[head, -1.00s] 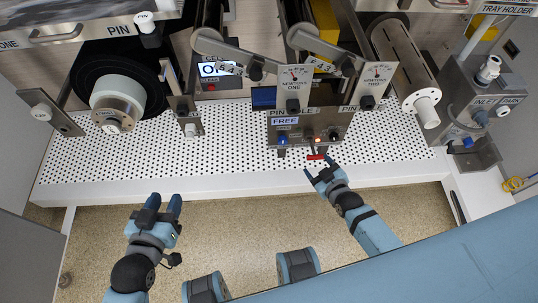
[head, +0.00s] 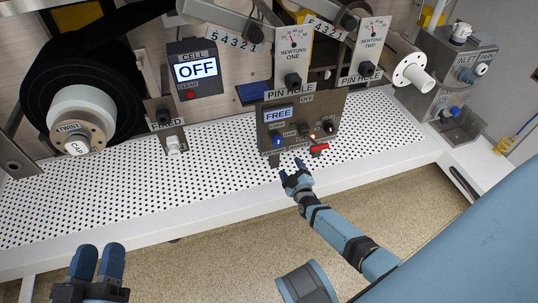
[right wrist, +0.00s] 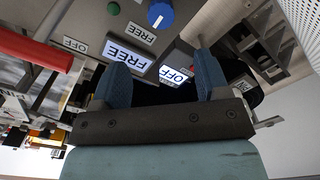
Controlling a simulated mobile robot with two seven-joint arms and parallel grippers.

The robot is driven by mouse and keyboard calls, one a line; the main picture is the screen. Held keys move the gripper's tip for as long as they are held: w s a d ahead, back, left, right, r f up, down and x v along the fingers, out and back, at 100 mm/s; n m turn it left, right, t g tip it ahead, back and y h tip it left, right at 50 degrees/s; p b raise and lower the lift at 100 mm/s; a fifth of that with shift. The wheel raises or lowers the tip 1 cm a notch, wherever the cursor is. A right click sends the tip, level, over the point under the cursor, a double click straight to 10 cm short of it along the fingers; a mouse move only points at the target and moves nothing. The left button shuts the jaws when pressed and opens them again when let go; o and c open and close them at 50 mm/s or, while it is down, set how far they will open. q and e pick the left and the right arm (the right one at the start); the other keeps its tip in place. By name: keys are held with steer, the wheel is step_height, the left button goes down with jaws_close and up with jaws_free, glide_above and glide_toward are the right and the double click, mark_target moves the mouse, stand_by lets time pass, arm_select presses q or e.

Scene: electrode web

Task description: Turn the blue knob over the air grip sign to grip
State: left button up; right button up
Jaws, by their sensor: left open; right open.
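A blue knob (head: 277,141) sits low on the left of the front panel (head: 328,115), below a lit display reading FREE (head: 279,113). It also shows at the top of the right wrist view (right wrist: 160,14), with a white pointer mark and a small FREE label (right wrist: 141,32) by it. My right gripper (head: 291,174) is open and empty, in front of and below the panel, apart from the knob. Its two fingers (right wrist: 163,82) show in the right wrist view with nothing between them. My left gripper (head: 96,250) is open and empty at the lower left, away from the panel.
A red handle (head: 319,148) projects from the panel, right of the blue knob, below a black knob (head: 328,127). A second blue knob (head: 455,111) is on the box at right. A CELL display (head: 197,69) reads OFF.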

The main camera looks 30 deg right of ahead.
mark_target(279, 144)
steer(key=b+x, duration=0.1)
steer(key=x, duration=0.2)
steer(key=b+x, duration=0.2)
steer(key=x, duration=0.2)
steer(key=b+x, duration=0.2)
steer(key=x, duration=0.1)
steer(key=shift+w+d+f, duration=0.15)
steer(key=shift+w+f, duration=0.05)
steer(key=shift+f, duration=0.15)
steer(key=shift+b+x, duration=0.45)
steer(key=shift+x, duration=0.75)
arm_select(q)
step_height(279, 144, down, 7)
steer(key=m+g, duration=0.1)
steer(key=g, duration=0.1)
steer(key=shift+w+r+m, duration=0.15)
steer(key=shift+w+m, duration=0.25)
steer(key=shift+w, duration=0.05)
arm_select(e)
steer(key=shift+w+d+r, duration=0.15)
steer(key=shift+w, duration=0.4)
steer(key=c, duration=0.9)
